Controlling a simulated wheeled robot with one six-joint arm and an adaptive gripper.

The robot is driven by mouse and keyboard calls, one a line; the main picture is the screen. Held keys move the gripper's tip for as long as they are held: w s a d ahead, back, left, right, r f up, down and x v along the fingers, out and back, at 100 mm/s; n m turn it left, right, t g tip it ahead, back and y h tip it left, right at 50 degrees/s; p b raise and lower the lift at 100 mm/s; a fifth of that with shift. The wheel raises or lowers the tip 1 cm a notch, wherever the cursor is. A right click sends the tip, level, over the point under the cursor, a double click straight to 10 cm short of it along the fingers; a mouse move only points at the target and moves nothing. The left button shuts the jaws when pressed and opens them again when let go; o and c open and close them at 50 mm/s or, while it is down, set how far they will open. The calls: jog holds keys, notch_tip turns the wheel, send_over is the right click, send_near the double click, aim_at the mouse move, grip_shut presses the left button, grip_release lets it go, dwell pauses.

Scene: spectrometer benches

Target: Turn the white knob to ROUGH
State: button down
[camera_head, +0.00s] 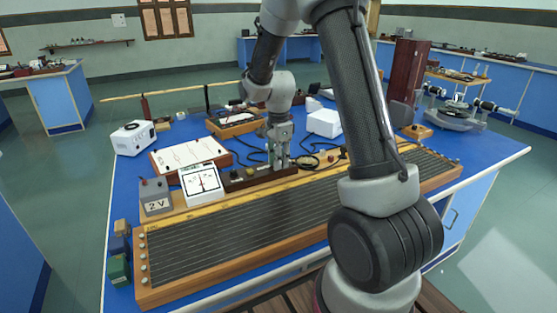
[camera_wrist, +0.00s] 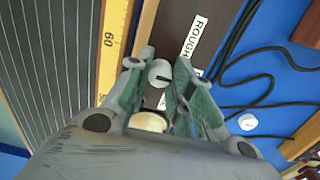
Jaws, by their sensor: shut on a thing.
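The white knob (camera_wrist: 160,73) sits on a dark strip-shaped box (camera_wrist: 168,28). In the wrist view my gripper (camera_wrist: 161,78) is shut on it, with one green-padded finger on each side. A white label reading ROUGH (camera_wrist: 193,38) lies on the box just beyond the knob, to the upper right. A second label is mostly hidden behind the right finger. In the head view my gripper (camera_head: 279,162) points down at the dark box (camera_head: 245,179), and the knob is hidden there. A small dark line shows on the knob; its exact direction is hard to tell.
A long wired wooden board with a yellow scale (camera_wrist: 113,38) runs beside the box. Black cables (camera_wrist: 262,82) loop on the blue table. A white meter (camera_head: 203,184), a grey 2V supply (camera_head: 156,197) and a white box (camera_head: 324,123) stand close by.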

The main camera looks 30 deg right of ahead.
jog(key=n, duration=1.1)
dwell(0.3)
jog(key=shift+n, duration=0.4)
jog(key=c, duration=1.2)
grip_release()
notch_tip(320, 180, up, 12)
